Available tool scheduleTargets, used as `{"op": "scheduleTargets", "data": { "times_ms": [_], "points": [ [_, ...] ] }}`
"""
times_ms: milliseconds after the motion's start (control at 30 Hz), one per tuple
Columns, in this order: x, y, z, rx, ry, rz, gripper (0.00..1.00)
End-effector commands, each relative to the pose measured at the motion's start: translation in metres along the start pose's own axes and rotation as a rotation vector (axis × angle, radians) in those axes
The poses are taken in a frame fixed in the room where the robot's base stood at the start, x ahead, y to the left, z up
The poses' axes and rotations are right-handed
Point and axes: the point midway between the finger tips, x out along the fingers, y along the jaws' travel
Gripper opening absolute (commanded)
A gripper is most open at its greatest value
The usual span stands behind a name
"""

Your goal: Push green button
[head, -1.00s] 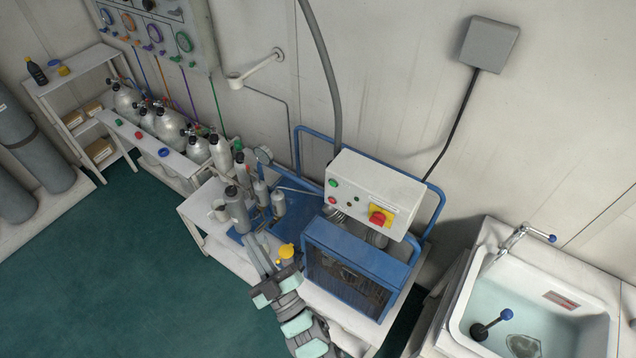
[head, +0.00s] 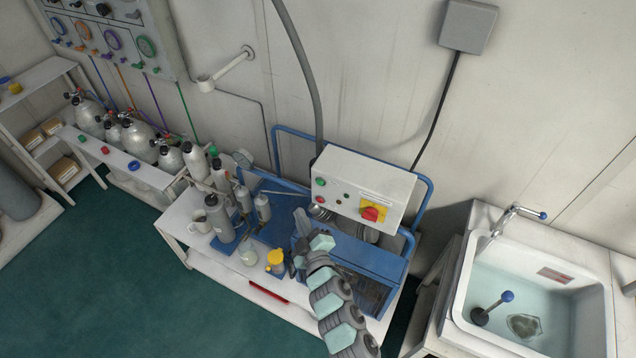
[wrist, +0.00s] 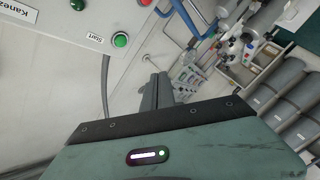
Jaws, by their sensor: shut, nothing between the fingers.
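The green button (head: 320,182) is at the upper left of the white control box (head: 365,188) in the head view. In the wrist view the green button (wrist: 121,40) stands out of the box face beside a "Start" label. My gripper (head: 301,218) is shut and empty, in front of and below the box's left end in the head view. In the wrist view the shut fingers (wrist: 157,88) are below and right of the green button, apart from it. Nothing hides the button.
A red button (head: 318,199) sits just below the green one. A red switch on a yellow plate (head: 370,212) is on the box's right half. The blue compressor frame (head: 370,256) lies beneath. Grey cylinders (head: 219,217) and a yellow-capped container (head: 276,260) stand left on the bench.

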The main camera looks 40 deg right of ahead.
Motion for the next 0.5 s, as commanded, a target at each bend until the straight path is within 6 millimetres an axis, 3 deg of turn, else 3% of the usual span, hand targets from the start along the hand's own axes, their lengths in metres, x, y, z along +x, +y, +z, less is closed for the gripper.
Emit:
{"op": "scheduleTargets", "data": {
  "times_ms": [267,500],
  "points": [
    [0.009,0.007,0.005,0.000,0.000,-0.002,0.00],
    [0.032,0.026,0.020,-0.001,0.000,0.001,0.00]
  ]
}}
